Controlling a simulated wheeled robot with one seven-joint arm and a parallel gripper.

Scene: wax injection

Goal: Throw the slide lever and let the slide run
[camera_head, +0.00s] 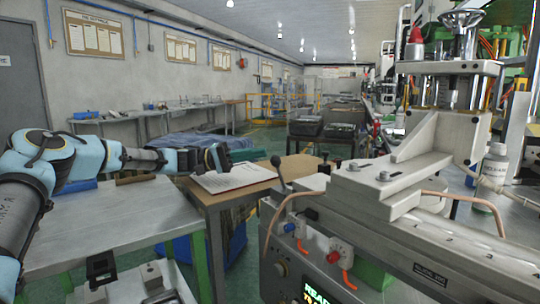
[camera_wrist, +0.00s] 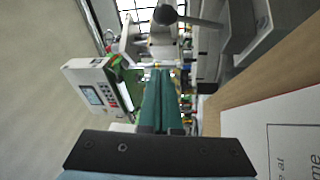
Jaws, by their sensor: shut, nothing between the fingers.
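The slide lever (camera_head: 281,174), a thin rod with a black ball knob, stands at the left end of the machine in the head view. In the wrist view its knob (camera_wrist: 165,15) shows at the top, beyond my fingertips. The slide (camera_head: 375,182), a pale metal block with bolts, sits on the machine bed. My gripper (camera_head: 222,157) is to the left of the lever, apart from it, above a sheet of paper. In the wrist view my gripper (camera_wrist: 161,72) has its two teal fingers together, with nothing between them.
The paper (camera_head: 235,177) lies on a wooden table. Red and blue knobs (camera_head: 341,250) and a lit display (camera_head: 315,292) are on the machine's front. A copper pipe (camera_head: 268,225) bends beside the lever. A grey-topped bench (camera_head: 110,225) is at left.

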